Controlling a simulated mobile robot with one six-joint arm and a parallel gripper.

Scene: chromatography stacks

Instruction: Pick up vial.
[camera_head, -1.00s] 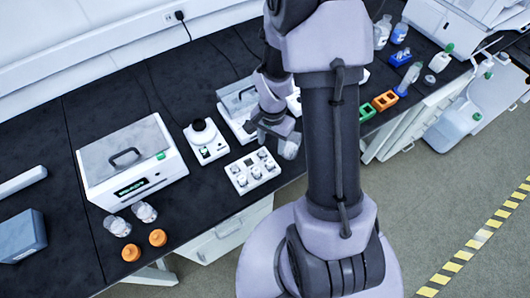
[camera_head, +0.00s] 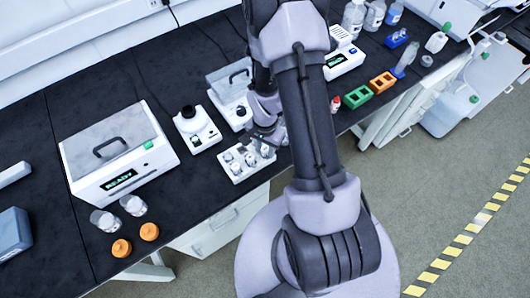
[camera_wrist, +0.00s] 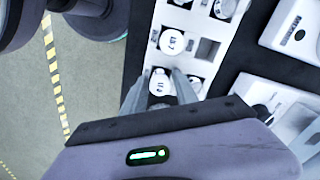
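A white rack (camera_head: 233,174) with several small white-capped vials stands near the bench's front edge in the head view. My gripper (camera_head: 262,148) is low over the rack's right end, and the arm hides part of it. In the wrist view, the white rack (camera_wrist: 201,78) shows its square slots, one of them empty. My gripper (camera_wrist: 158,82) points at the rack with its two fingers apart. One capped vial (camera_wrist: 160,83) appears between the fingers. Another vial (camera_wrist: 172,42) sits just beyond the fingertips. I cannot tell whether the fingers touch the near vial.
A white device with a READY display (camera_head: 118,160) stands left on the black bench. A smaller white device (camera_head: 197,130) is behind the rack. Clear jars and two orange caps (camera_head: 121,248) lie at front left. A green rack (camera_head: 357,96) and orange rack (camera_head: 382,82) stand right.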

